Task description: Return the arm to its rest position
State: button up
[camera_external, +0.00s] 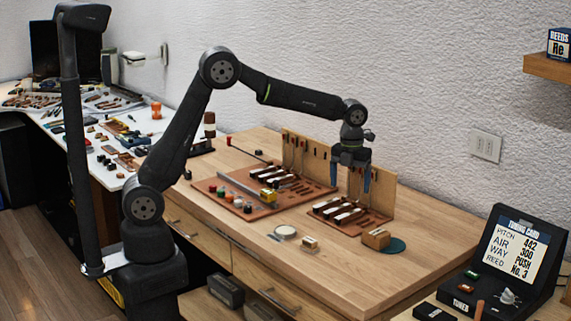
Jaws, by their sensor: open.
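My gripper (359,178) is at the end of my outstretched arm, pointing down above the wooden workbench (365,285). Its two bluish fingers are apart, with nothing seen between them. It hangs over the back part of a brown tray (345,229) that holds several dark and white-topped blocks, in front of an upright wooden board (378,195). The gap between the fingertips and the tray is hard to judge from this view.
A larger reddish-brown board (225,202) with small parts and a yellow block (268,195) lies left of the tray. A wooden block (376,238) by a teal disc (396,245), a small block (309,243) and a round dish (285,232) stand in front. A sign (515,250) stands right.

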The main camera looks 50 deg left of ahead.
jog(key=w+a+n, duration=0.2)
jog(key=a+n, duration=0.1)
jog(key=a, duration=1.3)
jog(key=w+a+n, duration=0.2)
jog(key=a+n, duration=0.1)
jog(key=a, duration=1.4)
jog(key=shift+w+f+n, duration=0.15)
jog(key=shift+w+n, duration=0.2)
jog(key=shift+n, duration=0.05)
jog(key=d+m, duration=0.4)
jog(key=d, duration=1.7)
jog(key=shift+s+d, duration=0.4)
jog(key=shift+s, duration=0.05)
jog(key=shift+a, duration=0.1)
